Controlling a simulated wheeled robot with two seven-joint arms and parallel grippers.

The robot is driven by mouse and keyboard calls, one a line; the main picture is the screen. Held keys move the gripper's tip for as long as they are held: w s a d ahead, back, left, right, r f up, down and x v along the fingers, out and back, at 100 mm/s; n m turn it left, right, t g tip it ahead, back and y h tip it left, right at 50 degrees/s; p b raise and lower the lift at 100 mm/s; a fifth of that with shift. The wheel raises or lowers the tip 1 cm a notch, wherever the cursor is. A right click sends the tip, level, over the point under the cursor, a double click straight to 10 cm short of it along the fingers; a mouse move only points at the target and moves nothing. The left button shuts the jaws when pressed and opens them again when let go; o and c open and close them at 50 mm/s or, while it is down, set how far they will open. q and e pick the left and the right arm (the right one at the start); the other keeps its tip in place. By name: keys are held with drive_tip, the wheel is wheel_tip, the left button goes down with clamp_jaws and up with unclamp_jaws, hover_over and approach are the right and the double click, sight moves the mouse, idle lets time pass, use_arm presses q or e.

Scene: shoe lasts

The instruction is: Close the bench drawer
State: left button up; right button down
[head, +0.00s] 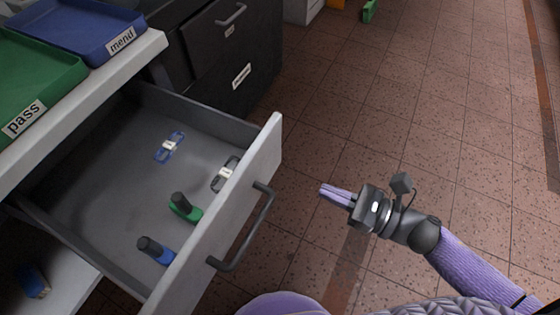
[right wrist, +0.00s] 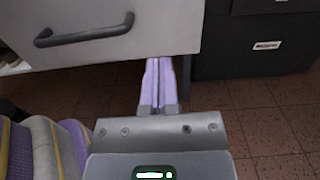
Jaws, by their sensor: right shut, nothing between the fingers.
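The bench drawer (head: 110,175) is pulled out in the head view, its grey inside showing. Its pale front panel (head: 225,212) carries a dark bar handle (head: 247,232), which also shows in the right wrist view (right wrist: 85,34). Inside lie a blue-framed item (head: 169,147), a dark-framed item (head: 226,174), a green item with a dark cap (head: 184,208) and a blue item with a dark cap (head: 155,250). My right gripper (head: 322,190) is shut and empty, to the right of the drawer front and apart from the handle. My left gripper is not in view.
A blue tray marked "mend" (head: 85,45) and a green tray marked "pass" (head: 30,85) stand on the benchtop above the drawer. A dark cabinet (head: 265,75) stands beyond the drawer.

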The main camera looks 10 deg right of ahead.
sight(267, 165)
drive_tip(key=b+x, duration=0.1)
drive_tip(key=x, duration=0.8)
drive_tip(key=shift+w+a+f, duration=0.1)
drive_tip(key=shift+w+a, duration=0.15)
drive_tip(key=shift+w+a+b, duration=0.25)
drive_tip(key=shift+a+b, duration=0.05)
drive_tip(key=shift+a, duration=0.05)
drive_tip(key=shift+a, duration=0.1)
